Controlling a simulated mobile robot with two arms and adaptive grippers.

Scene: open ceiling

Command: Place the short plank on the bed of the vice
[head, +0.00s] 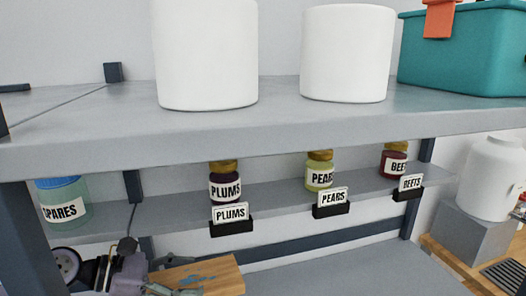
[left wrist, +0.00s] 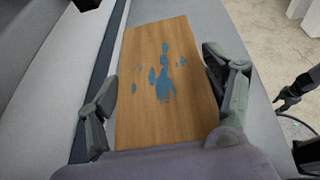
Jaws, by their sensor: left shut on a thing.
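A short wooden plank with blue paint stains (head: 215,278) is at the bottom left of the head view, below the lower shelf. It fills the middle of the left wrist view (left wrist: 150,115). My left gripper (head: 172,275) is shut on the plank, with its fingers on either side of it in the left wrist view (left wrist: 168,90). A dark gripper-like part (left wrist: 290,95), seemingly my right gripper, shows at the right edge of the left wrist view. Its fingers are too small to read. No vice is in view.
A grey upper shelf (head: 300,122) carries two white canisters (head: 206,55) (head: 346,55) and a teal bin (head: 465,55). The lower shelf (head: 275,196) holds labelled jars of plums, pears, beets and spares. A grey worktop (head: 350,272) below looks clear. A white container (head: 492,180) stands at right.

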